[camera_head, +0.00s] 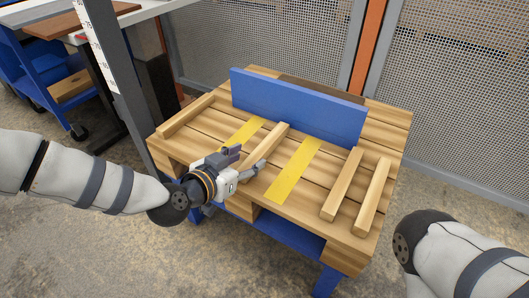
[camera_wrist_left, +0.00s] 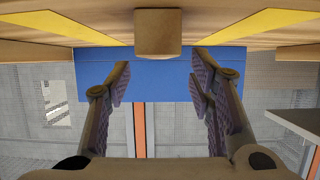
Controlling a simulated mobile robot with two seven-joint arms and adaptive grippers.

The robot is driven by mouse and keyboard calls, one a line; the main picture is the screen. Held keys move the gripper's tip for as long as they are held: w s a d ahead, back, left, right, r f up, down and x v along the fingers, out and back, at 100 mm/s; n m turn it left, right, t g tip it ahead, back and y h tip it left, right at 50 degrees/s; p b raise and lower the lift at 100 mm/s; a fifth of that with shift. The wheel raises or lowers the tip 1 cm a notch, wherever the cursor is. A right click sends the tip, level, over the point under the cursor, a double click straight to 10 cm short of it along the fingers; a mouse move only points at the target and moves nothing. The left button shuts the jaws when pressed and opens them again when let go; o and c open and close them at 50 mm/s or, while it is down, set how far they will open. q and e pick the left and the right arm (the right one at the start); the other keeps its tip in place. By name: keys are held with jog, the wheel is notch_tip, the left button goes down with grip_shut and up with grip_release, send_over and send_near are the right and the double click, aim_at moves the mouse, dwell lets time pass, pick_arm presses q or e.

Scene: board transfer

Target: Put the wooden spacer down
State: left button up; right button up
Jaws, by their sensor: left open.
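The wooden spacer (camera_head: 267,146) lies on the slatted wooden table top (camera_head: 222,153), between two yellow strips. My left gripper (camera_head: 246,160) is open at its near end, with the fingers spread to either side. In the left wrist view the spacer's end (camera_wrist_left: 158,34) shows at the top, centred between the open fingers (camera_wrist_left: 160,80) and apart from both. Whether the spacer lies fully flat under the gripper is partly hidden. My right gripper is out of view; only part of that arm shows at the lower right.
A blue board (camera_head: 297,106) stands along the table's back. One wooden bar (camera_head: 187,116) lies at the left, two more (camera_head: 343,184) (camera_head: 372,197) at the right. Yellow strips (camera_head: 243,132) (camera_head: 293,170) mark the top. Mesh fencing (camera_head: 465,90) stands behind.

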aim_at(256, 155)
pick_arm(q)
jog(key=x, duration=0.1)
jog(key=b+x, duration=0.1)
jog(key=x, duration=0.1)
jog(key=shift+w+d+f, duration=0.1)
jog(key=shift+f, duration=0.35)
jog(key=shift+w+d, duration=0.2)
jog(key=shift+r, duration=0.15)
grip_shut()
